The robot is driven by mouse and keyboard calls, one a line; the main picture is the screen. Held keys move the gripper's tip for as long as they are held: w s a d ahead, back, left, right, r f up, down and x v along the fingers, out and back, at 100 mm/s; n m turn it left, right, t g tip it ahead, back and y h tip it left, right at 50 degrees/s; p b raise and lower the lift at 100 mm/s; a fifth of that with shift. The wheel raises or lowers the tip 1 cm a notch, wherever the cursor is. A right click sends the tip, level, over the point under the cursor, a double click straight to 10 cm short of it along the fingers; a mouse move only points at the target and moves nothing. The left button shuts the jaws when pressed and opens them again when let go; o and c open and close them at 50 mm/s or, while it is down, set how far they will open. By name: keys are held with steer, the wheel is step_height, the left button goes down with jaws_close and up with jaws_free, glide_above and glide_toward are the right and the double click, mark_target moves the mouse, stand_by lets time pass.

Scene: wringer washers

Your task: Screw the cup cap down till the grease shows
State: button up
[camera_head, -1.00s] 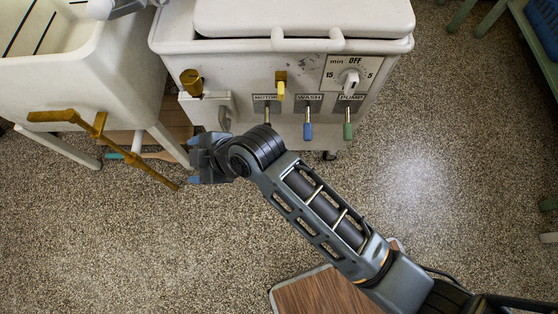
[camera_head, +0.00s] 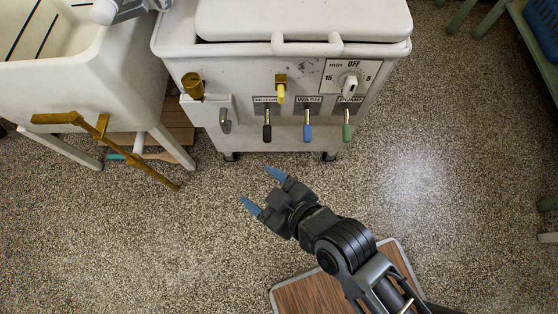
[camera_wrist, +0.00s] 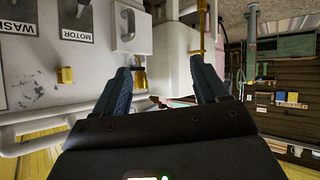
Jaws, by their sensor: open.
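The brass cup with its round cap (camera_head: 192,83) stands at the left of the white washer's (camera_head: 225,75) front, above a white bracket. I cannot tell whether grease shows at it. My gripper (camera_head: 264,190) is open and empty over the floor, in front of and below the washer, apart from the cup. Its blue fingers point up and left. In the wrist view my gripper (camera_wrist: 160,66) shows spread fingers with nothing between them. A brass part, likely the cup (camera_wrist: 139,78), is partly hidden behind the left finger there.
Black, blue and green levers (camera_head: 308,132) hang from the washer's front beside a metal hook (camera_head: 225,121). A yellow-tipped brass valve (camera_head: 281,88) and a timer dial (camera_head: 349,84) sit above.

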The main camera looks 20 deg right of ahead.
steer(key=shift+s+d+r+m+t+h, duration=0.15)
steer(key=shift+s+d+r+m, duration=0.15)
steer(key=shift+s+d, duration=0.3)
steer(key=shift+s+d+r+m+t+h, duration=0.15)
steer(key=shift+s+d+r+m, duration=0.15)
steer(key=shift+s+d, duration=0.3)
steer(key=shift+d, duration=0.1)
steer(key=s+d+r+m+t+h, duration=0.4)
steer(key=s+d+r+m, duration=0.2)
steer(key=s+d+r, duration=0.9)
step_height(320, 180, up, 2)
steer(key=shift+s+d+r+h, duration=0.1)
steer(key=shift+s+d+h, duration=0.2)
